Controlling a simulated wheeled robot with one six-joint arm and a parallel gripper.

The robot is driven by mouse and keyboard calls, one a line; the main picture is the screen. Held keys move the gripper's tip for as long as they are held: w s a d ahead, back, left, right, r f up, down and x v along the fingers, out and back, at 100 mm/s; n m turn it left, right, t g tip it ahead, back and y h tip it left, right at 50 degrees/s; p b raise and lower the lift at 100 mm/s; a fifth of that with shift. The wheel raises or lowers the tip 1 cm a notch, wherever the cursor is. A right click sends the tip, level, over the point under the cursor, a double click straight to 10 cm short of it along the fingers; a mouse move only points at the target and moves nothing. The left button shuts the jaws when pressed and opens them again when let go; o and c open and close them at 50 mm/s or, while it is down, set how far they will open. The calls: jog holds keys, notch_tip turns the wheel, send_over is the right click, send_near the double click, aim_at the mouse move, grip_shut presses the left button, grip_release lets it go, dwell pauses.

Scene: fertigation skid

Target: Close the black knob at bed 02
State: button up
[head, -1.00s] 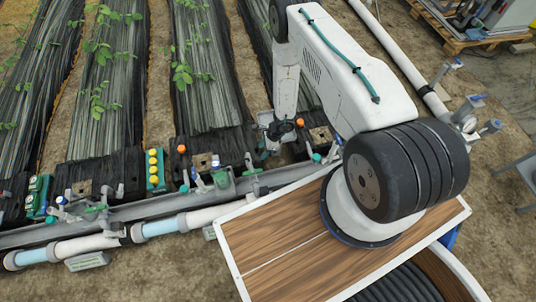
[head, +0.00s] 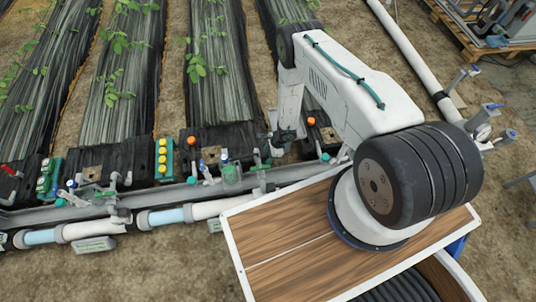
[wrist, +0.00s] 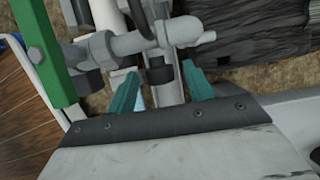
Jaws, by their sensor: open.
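My gripper (wrist: 160,71) is open in the wrist view, with its two teal fingers apart. A short black cylindrical piece (wrist: 160,74), which may be the black knob, lies between the fingertips, below a grey pipe fitting. I cannot tell whether either finger touches it. In the head view my gripper (head: 281,143) hangs at the near end of a bed, above the grey channel, beside an orange knob (head: 311,121). No black knob can be made out there, and no bed number is readable.
In the wrist view, a green bar (wrist: 45,55) stands at left and black bed film (wrist: 262,30) at upper right. In the head view, a block with yellow buttons (head: 163,160), another orange knob (head: 192,140) and white pipe (head: 95,229) lie to the left.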

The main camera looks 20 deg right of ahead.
jog(key=c, duration=1)
jog(key=shift+w+g, duration=0.15)
jog(key=shift+g, duration=0.25)
jog(key=shift+w+d+f+m+g+y, duration=0.1)
jog(key=shift+w+m+g+y, duration=0.15)
jog(key=shift+g, duration=0.75)
jog(key=shift+w+m+g+y, duration=0.1)
jog(key=shift+m+g+y, duration=0.2)
jog(key=shift+g, duration=1)
jog(key=o, duration=1)
